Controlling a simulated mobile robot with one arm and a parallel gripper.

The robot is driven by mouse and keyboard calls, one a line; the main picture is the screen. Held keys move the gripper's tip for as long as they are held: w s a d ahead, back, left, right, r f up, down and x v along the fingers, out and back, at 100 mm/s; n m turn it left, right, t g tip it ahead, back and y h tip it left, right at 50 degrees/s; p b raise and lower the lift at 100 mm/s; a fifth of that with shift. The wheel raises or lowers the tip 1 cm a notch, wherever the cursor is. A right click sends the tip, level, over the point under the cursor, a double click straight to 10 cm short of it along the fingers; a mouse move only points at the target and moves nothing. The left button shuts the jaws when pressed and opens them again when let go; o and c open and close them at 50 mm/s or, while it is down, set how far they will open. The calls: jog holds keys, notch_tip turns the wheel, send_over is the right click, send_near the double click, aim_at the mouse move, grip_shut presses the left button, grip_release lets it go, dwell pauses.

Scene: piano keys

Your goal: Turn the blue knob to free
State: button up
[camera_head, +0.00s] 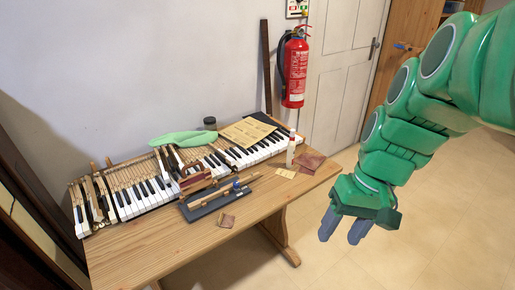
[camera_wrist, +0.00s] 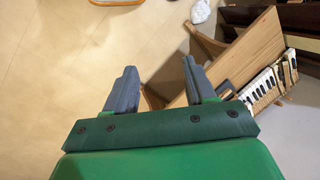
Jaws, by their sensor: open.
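A small blue part (camera_head: 236,184) shows on the dark tray (camera_head: 204,212) on the wooden table in the head view. A second blue piece (camera_head: 403,46) sticks out in front of the wooden door or cabinet at the upper right. Both are too small to tell which is the knob or how it is set. My gripper (camera_head: 343,230) is open and empty. It hangs beside the table's right end, over the floor, apart from both blue things.
A fire extinguisher (camera_head: 295,70) hangs on the wall beside a white door (camera_head: 340,65). The floor (camera_head: 435,220) at the right is clear.

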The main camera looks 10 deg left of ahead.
jog(key=w+d+n+t+h, duration=0.1)
jog(key=w+d+n+t, duration=0.15)
jog(key=w, duration=1.85)
jog(key=w+a+f+n, duration=0.2)
jog(key=w+a+f, duration=0.1)
jog(key=w, duration=0.3)
jog(key=w+a+f+n, duration=0.2)
jog(key=w+f, duration=0.1)
jog(key=w, duration=0.3)
jog(key=n+g+y, duration=0.1)
jog(key=n+y, duration=0.2)
jog(key=n, duration=0.6)
send_near(237, 183)
jog(key=shift+x, duration=4.3)
jog(key=shift+c, duration=0.5)
